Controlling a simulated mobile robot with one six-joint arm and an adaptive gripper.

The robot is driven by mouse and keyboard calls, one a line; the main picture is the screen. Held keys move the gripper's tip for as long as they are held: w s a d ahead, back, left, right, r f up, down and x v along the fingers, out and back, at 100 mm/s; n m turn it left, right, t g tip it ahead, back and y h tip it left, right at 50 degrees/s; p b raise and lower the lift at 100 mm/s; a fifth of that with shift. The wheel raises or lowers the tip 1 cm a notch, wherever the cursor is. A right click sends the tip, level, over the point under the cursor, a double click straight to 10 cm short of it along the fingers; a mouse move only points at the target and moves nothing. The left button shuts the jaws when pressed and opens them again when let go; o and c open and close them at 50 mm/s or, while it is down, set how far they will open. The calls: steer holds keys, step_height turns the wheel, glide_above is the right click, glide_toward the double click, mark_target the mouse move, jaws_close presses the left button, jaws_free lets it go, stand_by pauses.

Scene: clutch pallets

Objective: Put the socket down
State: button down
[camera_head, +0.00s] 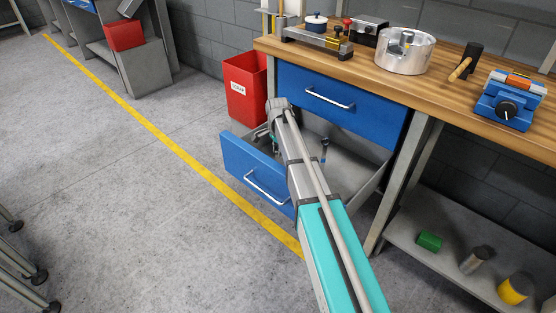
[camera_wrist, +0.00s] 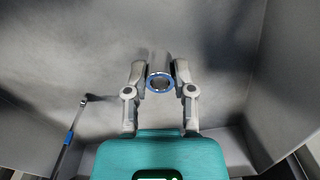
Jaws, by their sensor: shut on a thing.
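The socket (camera_wrist: 160,80), a silver cylinder with a blue ring around its open end, sits between the two fingers of my gripper (camera_wrist: 159,72) in the wrist view. The fingers are shut on its sides. Below and behind it is the grey floor of the open lower drawer (camera_head: 262,178). I cannot tell whether the socket touches the drawer floor. In the head view my arm reaches over the drawer and hides much of it; the socket cannot be made out there.
A tool with a blue band (camera_wrist: 70,135) lies at the left in the drawer. The closed upper drawer (camera_head: 340,103) is above. A red bin (camera_head: 246,88) stands beside the workbench (camera_head: 455,95), which carries a metal pot-like part (camera_head: 404,52) and other tools.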

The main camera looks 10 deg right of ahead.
mark_target(277, 157)
steer(key=shift+f, duration=0.1)
steer(key=shift+w+f+b, duration=0.45)
steer(key=shift+f+b, duration=0.05)
steer(key=shift+b, duration=0.05)
steer(key=shift+f+b, duration=1.4)
steer(key=shift+b, duration=0.05)
steer(key=shift+f, duration=0.1)
steer(key=shift+c, duration=2.3)
jaws_free()
step_height(277, 157, up, 12)
steer(key=p, duration=1.2)
